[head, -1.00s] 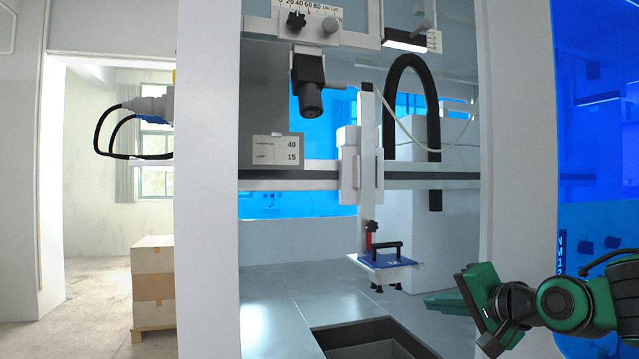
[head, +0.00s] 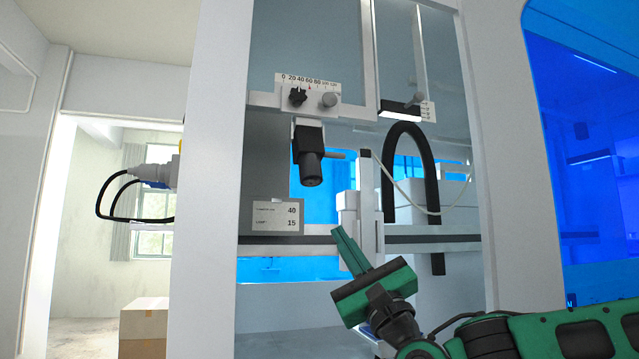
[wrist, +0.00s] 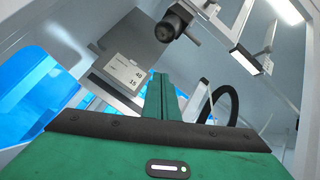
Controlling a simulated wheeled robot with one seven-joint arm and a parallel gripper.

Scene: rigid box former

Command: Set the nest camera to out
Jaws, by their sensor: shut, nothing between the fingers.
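The nest camera (head: 309,160) is a black cylinder pointing down, hung under a carriage with a scale plate (head: 308,84) marked from 0 upward. A black star knob (head: 298,97) and a grey round knob (head: 329,100) sit on that carriage. The camera also shows at the top of the wrist view (wrist: 172,26). My green gripper (head: 338,231) is below and right of the camera, apart from it, pointing up. Its fingers are together and empty, and they also show in the wrist view (wrist: 162,95).
A label card (head: 277,215) reads 40 and 15, left of my gripper. A lamp bar (head: 400,110) hangs right of the carriage. A black hose arch (head: 428,150) and white upright (head: 366,205) stand behind my gripper. A frame post (head: 205,180) borders the left.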

